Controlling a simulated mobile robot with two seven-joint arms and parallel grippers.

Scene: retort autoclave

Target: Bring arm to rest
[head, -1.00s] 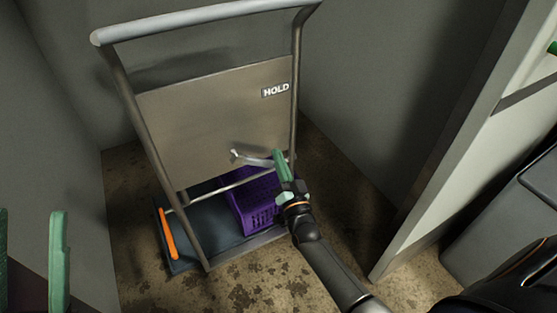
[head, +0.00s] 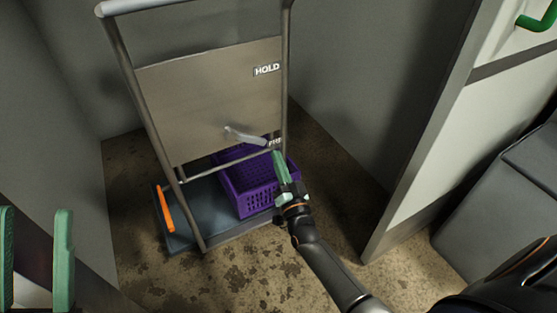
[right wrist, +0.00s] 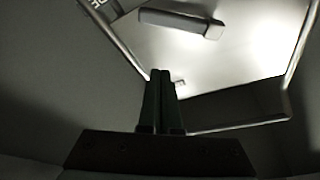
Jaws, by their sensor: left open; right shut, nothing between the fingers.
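My right gripper (head: 280,160) is in front of the cart's lower right side in the head view, shut with nothing in it. Its closed green fingers show in the right wrist view (right wrist: 162,88), pointing at the cart's panel. My left gripper (head: 36,258) is at the lower left of the head view, its two green fingers apart and nothing between them. The cart (head: 205,105) has a grey panel with a HOLD label and a light grey lever (head: 243,135). The lever also shows in the right wrist view (right wrist: 182,22), apart from the fingers.
A purple crate (head: 250,195) sits on the cart's dark base beside an orange bar (head: 165,208). Grey walls close in the cart at left and behind. A white panel edge (head: 425,150) stands to the right, with a green handle (head: 537,22). Stained floor is clear in front.

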